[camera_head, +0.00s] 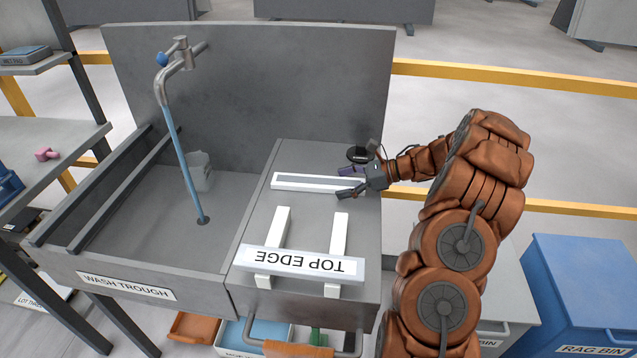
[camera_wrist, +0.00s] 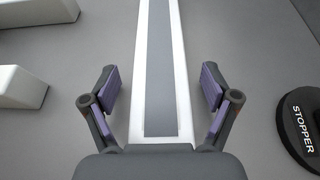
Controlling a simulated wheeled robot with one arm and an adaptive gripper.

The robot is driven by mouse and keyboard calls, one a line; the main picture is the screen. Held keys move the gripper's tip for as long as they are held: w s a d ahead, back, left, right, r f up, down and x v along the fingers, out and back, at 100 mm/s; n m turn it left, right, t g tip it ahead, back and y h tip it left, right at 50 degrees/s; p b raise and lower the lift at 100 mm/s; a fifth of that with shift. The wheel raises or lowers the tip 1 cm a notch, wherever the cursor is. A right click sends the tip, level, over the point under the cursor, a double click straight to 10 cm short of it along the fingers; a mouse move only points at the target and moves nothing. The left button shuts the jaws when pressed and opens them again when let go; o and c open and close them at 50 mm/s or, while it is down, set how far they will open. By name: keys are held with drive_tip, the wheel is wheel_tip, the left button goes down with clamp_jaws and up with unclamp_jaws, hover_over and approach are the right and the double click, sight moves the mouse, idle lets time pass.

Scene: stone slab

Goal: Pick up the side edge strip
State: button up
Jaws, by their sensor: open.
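A long white strip with a grey centre (camera_head: 300,181) lies flat on the grey bench top near its back; I see no label on it, and I take it as the side edge strip. My gripper (camera_head: 347,184) is open at the strip's right end. In the wrist view, the strip (camera_wrist: 160,60) runs lengthwise between the two spread fingers of my gripper (camera_wrist: 160,88), with a gap on each side. Its near end shows just in front of the palm. A second strip, labelled TOP EDGE (camera_head: 302,264), rests across two white bars (camera_head: 337,235) nearer the front.
A black round stopper (camera_wrist: 301,127) lies right of my gripper in the wrist view. White bar ends (camera_wrist: 22,87) show at left. The wash trough (camera_head: 150,225) with its tap (camera_head: 180,55) is left of the bench top; an upright grey panel (camera_head: 270,85) stands behind.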

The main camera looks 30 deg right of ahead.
drive_tip(key=c, duration=1.5)
drive_tip(key=shift+c, duration=0.5)
drive_tip(key=shift+r, duration=0.1)
